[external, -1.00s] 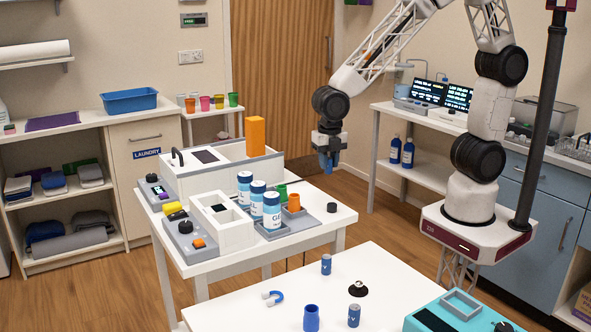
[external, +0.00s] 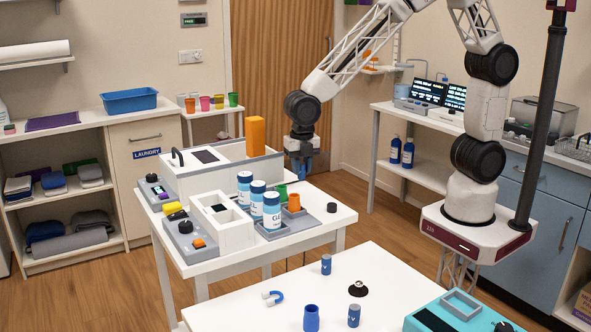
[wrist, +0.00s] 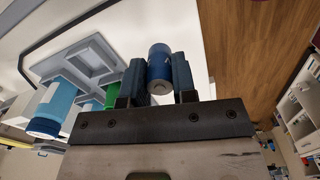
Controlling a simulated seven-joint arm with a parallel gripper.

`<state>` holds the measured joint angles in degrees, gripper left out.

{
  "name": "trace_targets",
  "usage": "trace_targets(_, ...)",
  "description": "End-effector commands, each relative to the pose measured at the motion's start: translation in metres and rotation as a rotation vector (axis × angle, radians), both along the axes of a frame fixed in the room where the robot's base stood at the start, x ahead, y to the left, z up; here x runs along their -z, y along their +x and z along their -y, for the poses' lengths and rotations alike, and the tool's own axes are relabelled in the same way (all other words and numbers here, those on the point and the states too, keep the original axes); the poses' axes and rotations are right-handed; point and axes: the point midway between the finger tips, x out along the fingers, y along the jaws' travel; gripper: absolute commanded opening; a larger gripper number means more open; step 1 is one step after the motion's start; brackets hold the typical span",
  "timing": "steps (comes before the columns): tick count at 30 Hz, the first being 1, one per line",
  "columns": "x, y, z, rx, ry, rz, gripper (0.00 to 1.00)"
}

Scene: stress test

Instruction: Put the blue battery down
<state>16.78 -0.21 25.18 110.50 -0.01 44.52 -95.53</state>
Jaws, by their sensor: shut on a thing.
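My gripper (external: 302,170) is shut on a blue battery (wrist: 159,68). In the wrist view the battery is between the two dark blue fingers, its grey end facing the camera. In the external view my gripper hangs pointing down at the back right of the white side table (external: 318,238); I cannot pick out the held battery there. Two other blue batteries stand on the front table, one near its back edge (external: 326,264) and one nearer the camera (external: 354,315).
The side table holds a grey tray (wrist: 72,62), several white-and-blue bottles (external: 272,211), a green cup (external: 281,193), an orange cup (external: 294,202) and a black puck (external: 332,207). Wooden floor shows beyond the table edge.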

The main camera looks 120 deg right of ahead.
Motion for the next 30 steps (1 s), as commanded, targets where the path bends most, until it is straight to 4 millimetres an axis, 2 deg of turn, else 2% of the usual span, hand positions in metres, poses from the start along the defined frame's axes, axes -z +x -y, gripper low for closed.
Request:
trace_targets(5, 0.003, 0.0, 0.0, 0.0, 0.0, -0.001, 0.02)
trace_targets(15, 0.033, 0.0, 0.0, 0.0, 0.0, -0.001, 0.02)
trace_targets(30, 0.038, 0.0, 0.0, 0.0, 0.0, 0.0, 0.02)
